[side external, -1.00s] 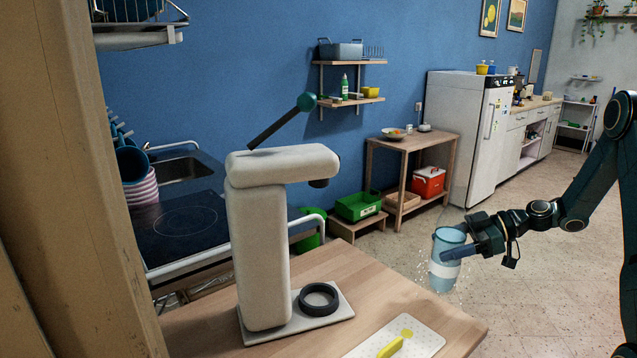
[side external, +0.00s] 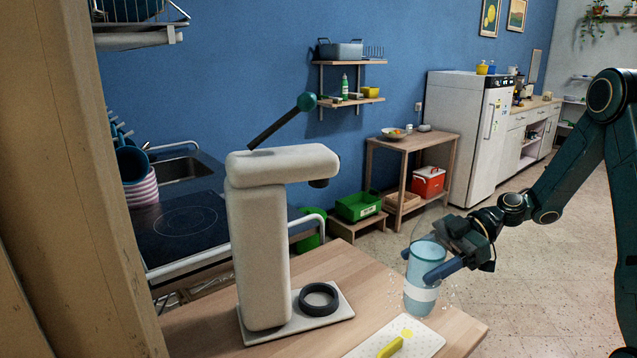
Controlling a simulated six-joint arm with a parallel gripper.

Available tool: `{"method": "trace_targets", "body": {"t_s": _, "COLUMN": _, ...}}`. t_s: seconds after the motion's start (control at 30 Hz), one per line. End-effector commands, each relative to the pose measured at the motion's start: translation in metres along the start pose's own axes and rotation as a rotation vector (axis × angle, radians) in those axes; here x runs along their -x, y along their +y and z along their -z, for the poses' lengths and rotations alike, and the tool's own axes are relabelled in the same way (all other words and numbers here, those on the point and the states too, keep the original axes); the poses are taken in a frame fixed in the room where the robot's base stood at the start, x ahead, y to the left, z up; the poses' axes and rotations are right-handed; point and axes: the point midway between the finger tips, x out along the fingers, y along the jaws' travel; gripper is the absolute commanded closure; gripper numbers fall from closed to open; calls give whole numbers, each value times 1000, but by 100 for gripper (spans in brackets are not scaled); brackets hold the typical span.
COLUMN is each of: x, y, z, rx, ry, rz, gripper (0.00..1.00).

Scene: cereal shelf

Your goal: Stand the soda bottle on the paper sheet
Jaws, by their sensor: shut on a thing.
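A translucent blue bottle with a pale band (side external: 421,294), which looks like the soda bottle, is in my gripper (side external: 428,275). My gripper is shut around its side, coming from the right. The bottle is close to upright, and its clear upper part is faint and partly behind my gripper. Its base shows over the right part of the wooden table, by the far edge of a white dotted sheet; I cannot tell whether it touches anything. That white sheet (side external: 425,343), perhaps the paper sheet, lies at the table's front right and is cut off by the frame's bottom.
A yellow object (side external: 391,347) and a yellow round spot (side external: 407,333) show on the sheet. A tall beige machine with a lever (side external: 258,240) stands left on the table, with a black ring (side external: 319,299) on its base. Bare wood (side external: 375,295) lies between.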

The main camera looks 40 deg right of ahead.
Motion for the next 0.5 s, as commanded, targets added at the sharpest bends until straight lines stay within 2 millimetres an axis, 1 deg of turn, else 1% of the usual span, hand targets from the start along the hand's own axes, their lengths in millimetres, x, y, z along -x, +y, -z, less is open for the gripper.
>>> {"method": "trace_targets", "body": {"t_s": 0.3, "x": -12, "y": 0, "z": -29, "rx": -3, "ry": 3, "rz": 0, "gripper": 71}}
{"method": "trace_targets", "body": {"t_s": 0.5, "x": -14, "y": 0, "z": -35, "rx": 0, "ry": 3, "rz": -1, "gripper": 71}}
